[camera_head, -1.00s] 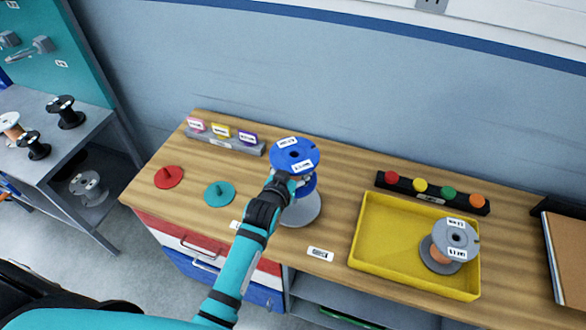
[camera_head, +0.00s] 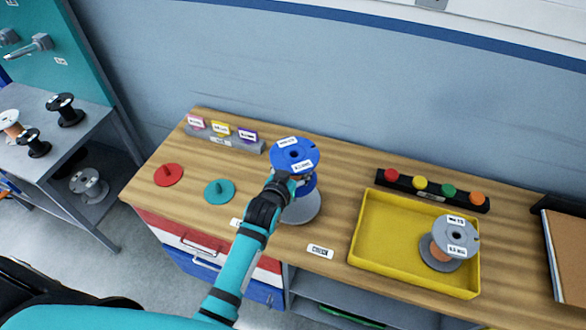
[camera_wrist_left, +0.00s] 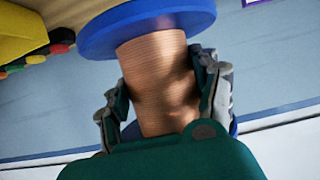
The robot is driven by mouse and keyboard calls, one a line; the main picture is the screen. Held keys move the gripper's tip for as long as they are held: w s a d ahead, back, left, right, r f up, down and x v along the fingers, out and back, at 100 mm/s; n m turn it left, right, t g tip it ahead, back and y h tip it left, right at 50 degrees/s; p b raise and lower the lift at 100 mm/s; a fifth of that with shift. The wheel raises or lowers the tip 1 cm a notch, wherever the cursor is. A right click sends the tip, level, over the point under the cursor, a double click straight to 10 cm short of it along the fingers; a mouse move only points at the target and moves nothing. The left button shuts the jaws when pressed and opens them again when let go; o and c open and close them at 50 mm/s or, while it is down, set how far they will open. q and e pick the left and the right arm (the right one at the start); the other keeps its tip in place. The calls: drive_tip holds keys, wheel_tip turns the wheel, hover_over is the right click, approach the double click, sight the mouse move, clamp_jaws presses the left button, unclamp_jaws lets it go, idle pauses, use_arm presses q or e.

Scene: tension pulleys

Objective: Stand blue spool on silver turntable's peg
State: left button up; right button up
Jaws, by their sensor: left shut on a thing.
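The blue spool (camera_head: 295,153) is upright over the silver turntable (camera_head: 304,209) at the middle of the bench. Its copper-wound core (camera_wrist_left: 160,85) shows in the left wrist view, between the fingers. My left gripper (camera_head: 283,183) is shut on the spool's core, below the top blue flange; it also shows in the left wrist view (camera_wrist_left: 165,95). The spool's lower flange covers the turntable's middle, so the peg is hidden. I cannot tell whether the spool touches the turntable. My right gripper is not in view.
A teal turntable (camera_head: 219,192) and a red turntable (camera_head: 168,175) lie to the left. A yellow tray (camera_head: 385,235) with a grey spool (camera_head: 455,238) is at the right. A black rack with coloured knobs (camera_head: 432,191) stands behind it. A label holder (camera_head: 222,139) stands at the back left.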

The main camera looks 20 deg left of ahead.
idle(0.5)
use_arm(q)
drive_tip(key=shift+w+f+b, duration=0.1)
drive_tip(key=shift+f+b, duration=0.7)
drive_tip(key=shift+f, duration=0.55)
idle(0.3)
drive_tip(key=shift+f, duration=0.25)
drive_tip(key=shift+f+b, duration=0.6)
drive_tip(key=shift+f, duration=0.65)
idle(0.5)
drive_tip(key=shift+f, duration=0.2)
drive_tip(key=shift+f+b, duration=0.7)
drive_tip(key=shift+f, duration=0.65)
idle(0.5)
